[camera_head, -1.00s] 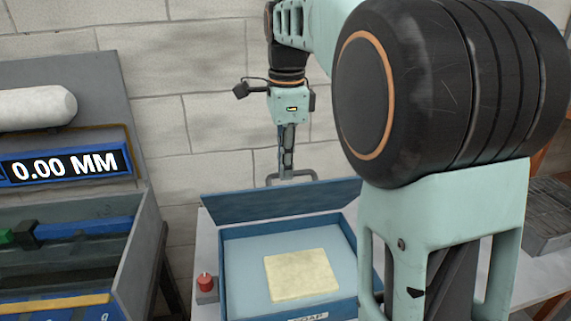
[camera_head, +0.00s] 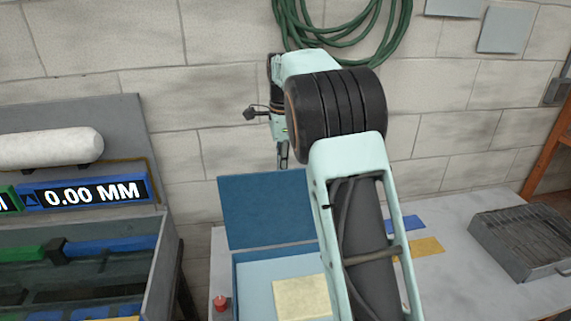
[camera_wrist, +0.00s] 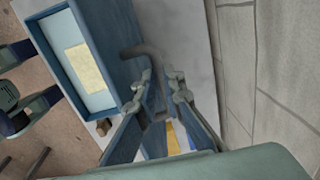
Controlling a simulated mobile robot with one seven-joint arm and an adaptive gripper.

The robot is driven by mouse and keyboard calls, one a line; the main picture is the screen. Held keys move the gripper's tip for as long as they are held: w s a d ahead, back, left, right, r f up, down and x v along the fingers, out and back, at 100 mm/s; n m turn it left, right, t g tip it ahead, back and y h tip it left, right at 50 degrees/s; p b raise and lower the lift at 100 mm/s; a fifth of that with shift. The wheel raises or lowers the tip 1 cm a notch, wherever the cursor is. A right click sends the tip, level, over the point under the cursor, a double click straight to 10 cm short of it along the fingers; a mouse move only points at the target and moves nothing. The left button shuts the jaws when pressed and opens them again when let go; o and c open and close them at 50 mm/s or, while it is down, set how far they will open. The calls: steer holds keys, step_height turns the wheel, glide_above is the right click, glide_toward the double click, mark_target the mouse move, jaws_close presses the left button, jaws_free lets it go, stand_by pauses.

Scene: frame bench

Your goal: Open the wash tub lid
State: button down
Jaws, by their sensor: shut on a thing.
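The wash tub (camera_head: 234,285) is a blue box with a pale blue inside, on the bench; it also shows in the wrist view (camera_wrist: 107,60). Its blue lid (camera_head: 265,210) stands raised, about upright, along the tub's back edge. A pale yellow block (camera_head: 300,297) lies inside. My gripper (camera_head: 283,160) is behind the lid's top edge, partly hidden by the lid and my arm. My arm covers the tub's right side.
A red knob (camera_head: 220,302) is beside the tub's front left. A grey cabinet with a 0.00 MM display (camera_head: 95,194) stands left. A metal grill tray (camera_head: 525,240) and blue and yellow pieces lie right. A brick wall is close behind.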

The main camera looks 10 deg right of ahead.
steer(key=shift+w+f+p, duration=0.35)
steer(key=shift+w+f, duration=0.05)
steer(key=shift+w, duration=0.4)
steer(key=shift+w+f+p, duration=0.3)
steer(key=shift+w+f, duration=0.1)
steer(key=shift+w, duration=0.4)
steer(key=c, duration=2.3)
jaws_free()
steer(key=shift+o, duration=1.4)
steer(key=shift+w, duration=0.3)
step_height(320, 180, up, 12)
steer(key=s, duration=0.1)
steer(key=shift+r, duration=0.15)
